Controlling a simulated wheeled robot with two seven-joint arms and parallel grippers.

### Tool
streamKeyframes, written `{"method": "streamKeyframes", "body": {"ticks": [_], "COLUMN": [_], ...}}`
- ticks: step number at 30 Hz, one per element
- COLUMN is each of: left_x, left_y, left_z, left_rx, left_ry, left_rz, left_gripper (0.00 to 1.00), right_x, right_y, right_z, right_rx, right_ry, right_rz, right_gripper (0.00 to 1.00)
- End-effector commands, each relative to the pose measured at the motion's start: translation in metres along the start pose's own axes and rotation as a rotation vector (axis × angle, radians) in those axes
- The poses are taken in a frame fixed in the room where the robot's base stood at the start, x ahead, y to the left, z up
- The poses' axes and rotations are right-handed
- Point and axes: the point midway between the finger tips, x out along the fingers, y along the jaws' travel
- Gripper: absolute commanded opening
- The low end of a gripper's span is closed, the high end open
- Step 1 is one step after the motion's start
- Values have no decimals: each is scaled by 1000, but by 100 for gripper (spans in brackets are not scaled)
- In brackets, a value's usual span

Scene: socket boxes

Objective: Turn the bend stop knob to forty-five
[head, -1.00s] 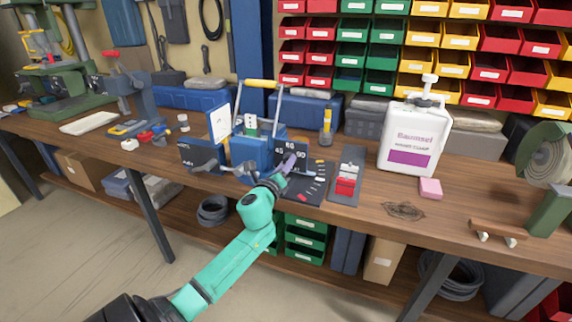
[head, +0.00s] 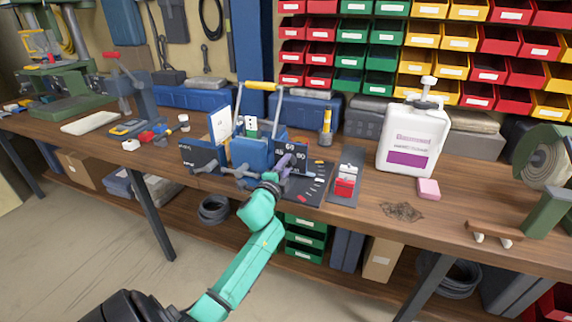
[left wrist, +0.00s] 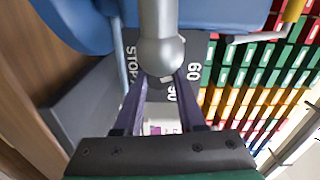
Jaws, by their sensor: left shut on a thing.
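The bend stop knob (left wrist: 162,55) is a grey rounded piece with a thick grey stem in the left wrist view. It sits in front of a dark plate (left wrist: 195,85) lettered STOP, 60 and 90. My left gripper (left wrist: 162,82) has its two purple fingers shut on the knob, one on each side. In the head view my left gripper (head: 283,168) is at the front of the blue bender (head: 252,152), beside the dark number plate (head: 299,152). My fingers hide the knob there, and its exact setting cannot be read. My right gripper is not in view.
A dark marked board (head: 312,190) and a panel with a red block (head: 345,187) lie right of the bender. A white jug (head: 411,138) and pink block (head: 428,189) stand farther right. The bench front right of centre is mostly clear.

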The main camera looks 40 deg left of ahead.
Motion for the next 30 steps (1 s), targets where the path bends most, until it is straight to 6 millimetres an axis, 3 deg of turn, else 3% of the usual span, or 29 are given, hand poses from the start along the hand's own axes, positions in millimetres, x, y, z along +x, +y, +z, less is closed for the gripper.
{"method": "streamKeyframes", "body": {"ticks": [18,30], "left_x": [0,0], "left_y": [0,1], "left_z": [0,0], "left_rx": [-531,-670], "left_ry": [-2,-1], "left_rz": [4,3], "left_gripper": [0,0], "right_x": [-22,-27], "right_y": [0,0], "right_z": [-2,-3], "right_rx": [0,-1], "right_ry": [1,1], "right_rz": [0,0], "right_gripper": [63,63]}}
